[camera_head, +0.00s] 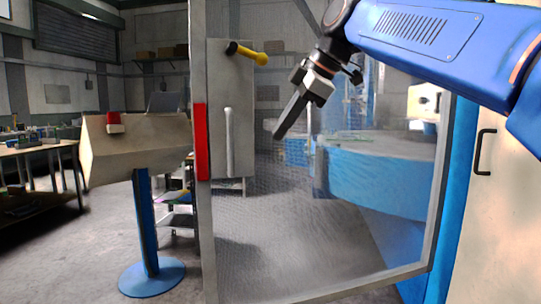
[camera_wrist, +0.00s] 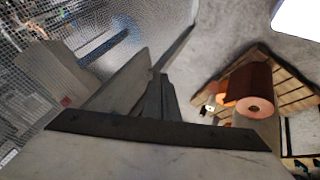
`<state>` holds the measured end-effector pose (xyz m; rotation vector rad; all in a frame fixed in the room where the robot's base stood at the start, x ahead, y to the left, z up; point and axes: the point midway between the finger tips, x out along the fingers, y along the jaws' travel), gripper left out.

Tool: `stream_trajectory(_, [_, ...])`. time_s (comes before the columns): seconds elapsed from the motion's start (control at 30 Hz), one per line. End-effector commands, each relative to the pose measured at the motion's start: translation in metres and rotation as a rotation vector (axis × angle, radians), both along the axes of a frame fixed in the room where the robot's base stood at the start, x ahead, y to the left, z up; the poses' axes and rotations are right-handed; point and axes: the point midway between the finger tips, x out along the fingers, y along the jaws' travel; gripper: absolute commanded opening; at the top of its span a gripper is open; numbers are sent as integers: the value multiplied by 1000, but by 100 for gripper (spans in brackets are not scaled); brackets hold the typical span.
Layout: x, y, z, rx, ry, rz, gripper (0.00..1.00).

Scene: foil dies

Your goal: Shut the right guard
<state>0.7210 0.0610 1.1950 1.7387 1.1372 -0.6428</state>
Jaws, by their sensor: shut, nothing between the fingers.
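The right guard is a tall see-through mesh panel in a grey frame (camera_head: 208,255), with a red strip (camera_head: 201,142) on its left upright. It stands swung out from the blue post on its right, so it looks open. The blue machine (camera_head: 385,188) shows through it. My gripper (camera_head: 280,134) is shut and empty, pointing down and left over the upper middle of the panel in the head view. In the wrist view, its fingertips (camera_wrist: 159,80) are close to the mesh (camera_wrist: 95,22) and a frame bar (camera_wrist: 178,46). I cannot tell whether they touch.
A workbench (camera_head: 40,150) is at the far left. Copper-coloured rolls (camera_wrist: 247,82) sit on a wooden pallet (camera_wrist: 294,88) in the wrist view. Bare floor (camera_head: 75,265) lies at the front left.

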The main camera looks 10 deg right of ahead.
Motion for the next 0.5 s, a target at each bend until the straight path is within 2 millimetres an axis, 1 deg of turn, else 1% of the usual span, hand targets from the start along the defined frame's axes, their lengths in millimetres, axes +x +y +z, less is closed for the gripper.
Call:
stream_trajectory(0.07, [2, 2, 3, -3, -7, 19, 0])
stream_trajectory(0.17, [5, 5, 0, -5, -10, 25, 0])
stream_trajectory(0.27, [9, 10, -10, -5, -8, 25, 0])
stream_trajectory(0.5, [27, 27, -43, -6, -8, 24, 0])
